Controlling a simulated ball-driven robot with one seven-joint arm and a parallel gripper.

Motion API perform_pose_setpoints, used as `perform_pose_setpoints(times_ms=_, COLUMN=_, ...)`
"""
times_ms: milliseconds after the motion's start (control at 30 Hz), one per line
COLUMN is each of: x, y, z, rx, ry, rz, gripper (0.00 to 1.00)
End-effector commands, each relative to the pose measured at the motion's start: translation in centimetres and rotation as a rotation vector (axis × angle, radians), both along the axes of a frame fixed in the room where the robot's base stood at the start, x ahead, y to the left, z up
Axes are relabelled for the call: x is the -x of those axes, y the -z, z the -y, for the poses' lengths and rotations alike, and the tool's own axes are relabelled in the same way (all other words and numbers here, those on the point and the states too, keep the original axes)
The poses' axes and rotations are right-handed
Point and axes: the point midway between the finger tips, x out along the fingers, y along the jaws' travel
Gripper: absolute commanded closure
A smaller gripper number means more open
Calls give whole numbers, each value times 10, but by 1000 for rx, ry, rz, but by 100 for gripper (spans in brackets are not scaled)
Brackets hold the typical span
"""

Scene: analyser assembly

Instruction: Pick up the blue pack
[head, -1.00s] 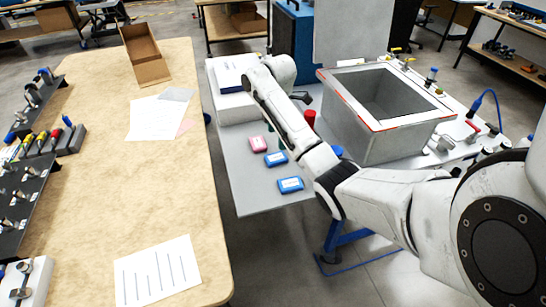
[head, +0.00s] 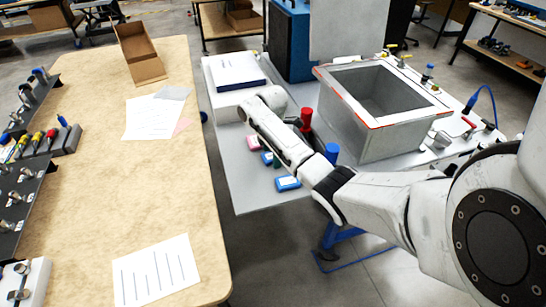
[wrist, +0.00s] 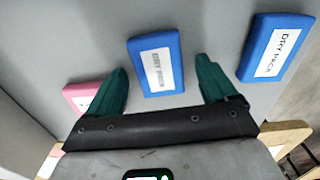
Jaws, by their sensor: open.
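Two blue packs with white labels lie on the grey bench top. In the wrist view one blue pack (wrist: 157,47) lies between the fingertips of my gripper (wrist: 162,66), and the other blue pack (wrist: 276,48) lies to the right, outside the fingers. My gripper is open, with green fingers and nothing held. I cannot tell how far the fingertips are above the bench. In the head view the nearer blue pack (head: 288,183) is in plain sight. The farther blue pack (head: 267,158) is partly hidden by my gripper and arm.
A pink pack (head: 253,144) lies beside the farther blue pack; it also shows at the left in the wrist view (wrist: 84,97). A grey open box (head: 375,130) stands right of my arm. A white box (head: 235,75) sits at the back left.

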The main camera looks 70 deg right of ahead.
Motion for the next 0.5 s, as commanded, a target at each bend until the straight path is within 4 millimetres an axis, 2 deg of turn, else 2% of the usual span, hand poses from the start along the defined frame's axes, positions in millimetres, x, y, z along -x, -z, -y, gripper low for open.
perform_pose_setpoints(times_ms=67, x=0, y=0, z=0, rx=0, ry=0, rz=0, gripper=15)
perform_pose_setpoints(times_ms=500, x=0, y=0, z=0, rx=0, ry=0, rz=0, gripper=56)
